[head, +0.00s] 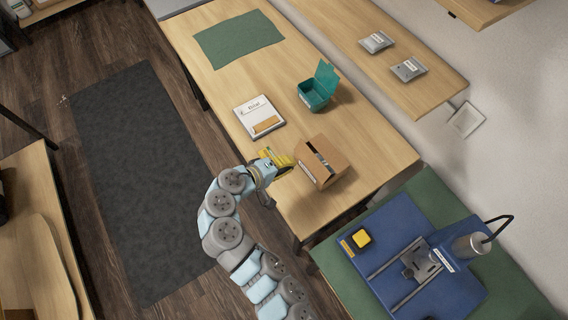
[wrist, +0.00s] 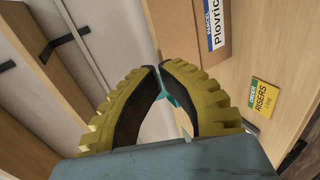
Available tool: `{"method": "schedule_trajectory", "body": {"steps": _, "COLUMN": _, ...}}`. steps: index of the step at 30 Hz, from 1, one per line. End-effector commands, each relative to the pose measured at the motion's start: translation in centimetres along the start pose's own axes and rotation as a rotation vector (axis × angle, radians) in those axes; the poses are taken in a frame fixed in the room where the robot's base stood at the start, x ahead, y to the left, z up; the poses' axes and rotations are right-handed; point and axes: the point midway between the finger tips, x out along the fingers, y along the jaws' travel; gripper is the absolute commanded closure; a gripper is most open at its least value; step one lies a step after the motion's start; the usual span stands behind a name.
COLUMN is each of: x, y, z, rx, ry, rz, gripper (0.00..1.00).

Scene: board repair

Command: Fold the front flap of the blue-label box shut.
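The brown cardboard box (head: 332,156) stands near the right end of the wooden table in the head view. A dark gap shows across its top, so it is not fully closed; which flap is up is too small to tell. In the wrist view a cardboard face (wrist: 172,30) carries a white label with a blue band (wrist: 214,24). My gripper (head: 289,160) is at the box's left side, low beside it. In the wrist view its yellow fingers (wrist: 159,66) curve together with their tips almost meeting, close to the cardboard; contact cannot be told. Nothing is visibly held.
A white clipboard-like board (head: 260,116) lies left of the box. An open teal bin (head: 316,93) stands behind it. A green mat (head: 238,39) lies at the far end. A blue fixture (head: 400,255) stands front right. A yellow RISERS label (wrist: 264,97) shows on wood.

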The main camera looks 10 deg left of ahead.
Motion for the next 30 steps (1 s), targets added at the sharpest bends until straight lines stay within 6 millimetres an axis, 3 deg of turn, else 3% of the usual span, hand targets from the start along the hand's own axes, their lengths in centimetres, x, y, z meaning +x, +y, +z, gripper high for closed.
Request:
{"method": "schedule_trajectory", "body": {"steps": 18, "x": 7.9, "y": 0.0, "z": 0.2, "rx": -0.002, "ry": -0.004, "rz": -0.002, "gripper": 1.00}}
{"method": "schedule_trajectory", "body": {"steps": 30, "x": 9.7, "y": -0.1, "z": 0.1, "rx": -0.001, "ry": -0.002, "rz": -0.002, "gripper": 1.00}}
